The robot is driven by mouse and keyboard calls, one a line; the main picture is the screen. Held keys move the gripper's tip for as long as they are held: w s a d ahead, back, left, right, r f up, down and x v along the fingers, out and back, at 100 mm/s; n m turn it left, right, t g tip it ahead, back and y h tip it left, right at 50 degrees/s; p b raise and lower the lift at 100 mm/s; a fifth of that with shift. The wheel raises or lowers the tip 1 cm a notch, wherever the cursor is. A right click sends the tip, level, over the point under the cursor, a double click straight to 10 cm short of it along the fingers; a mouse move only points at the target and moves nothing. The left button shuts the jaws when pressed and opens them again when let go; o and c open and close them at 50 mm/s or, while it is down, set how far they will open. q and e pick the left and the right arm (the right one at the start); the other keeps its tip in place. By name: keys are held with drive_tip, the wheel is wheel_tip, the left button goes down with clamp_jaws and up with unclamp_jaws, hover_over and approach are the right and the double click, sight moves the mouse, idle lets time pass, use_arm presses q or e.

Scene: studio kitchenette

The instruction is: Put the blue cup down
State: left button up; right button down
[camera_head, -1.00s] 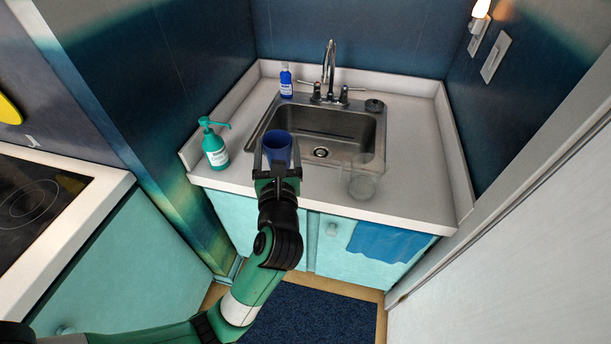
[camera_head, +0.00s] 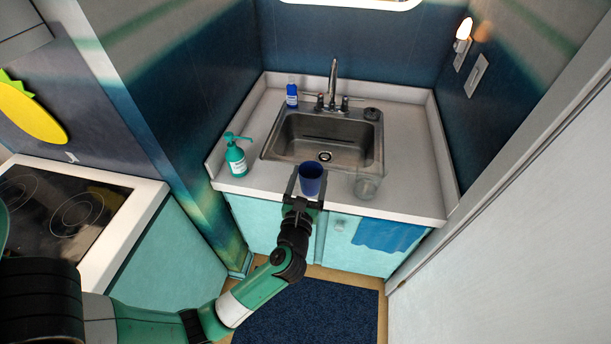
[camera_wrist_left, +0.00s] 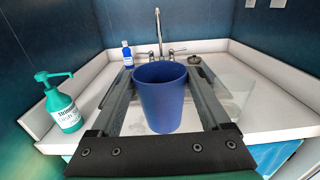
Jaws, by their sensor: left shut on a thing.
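The blue cup (camera_head: 311,178) is upright between the fingers of my left gripper (camera_head: 311,182), at the front edge of the counter before the sink. My left gripper is shut on the cup. In the left wrist view the cup (camera_wrist_left: 162,98) stands between the two fingers (camera_wrist_left: 160,100), its open rim facing up. I cannot tell whether its base touches the counter. My right gripper is not in view.
The steel sink (camera_head: 283,148) with its faucet (camera_head: 333,85) lies behind the cup. A clear glass (camera_head: 367,186) stands to its right. A green soap pump bottle (camera_head: 236,158) stands to its left, and a blue bottle (camera_head: 292,94) stands at the back. The right counter (camera_head: 415,165) is clear.

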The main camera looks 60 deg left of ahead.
use_arm(q)
drive_tip(key=w+a+f+b, duration=0.1)
drive_tip(key=a, duration=0.1)
drive_tip(key=w+a+f+b, duration=0.1)
drive_tip(key=a, duration=0.2)
drive_tip(key=w+a+f+b, duration=0.1)
drive_tip(key=a+f, duration=0.1)
drive_tip(key=shift+w+a, duration=0.25)
drive_tip(key=shift+w+a+f+b, duration=0.35)
drive_tip(key=shift+a+f+b, duration=0.3)
drive_tip(key=shift+f+b, duration=0.65)
drive_tip(key=shift+w+a+f+b, duration=0.35)
drive_tip(key=shift+a+f+b, duration=0.45)
drive_tip(key=shift+f, duration=0.8)
drive_tip(key=shift+w+a+f+b, duration=0.35)
drive_tip(key=shift+a+f+b, duration=0.15)
drive_tip(key=shift+f+b, duration=0.9)
drive_tip(key=o, duration=1.3)
drive_tip(key=shift+o, duration=0.2)
drive_tip(key=shift+r, duration=0.1)
drive_tip(key=shift+s+d+r+p, duration=0.15)
drive_tip(key=shift+d+p, duration=0.1)
drive_tip(key=shift+p, duration=0.2)
drive_tip(key=p+v, duration=0.2)
drive_tip(key=v, duration=0.9)
drive_tip(key=shift+s+d, duration=0.15)
drive_tip(key=shift+s, duration=0.05)
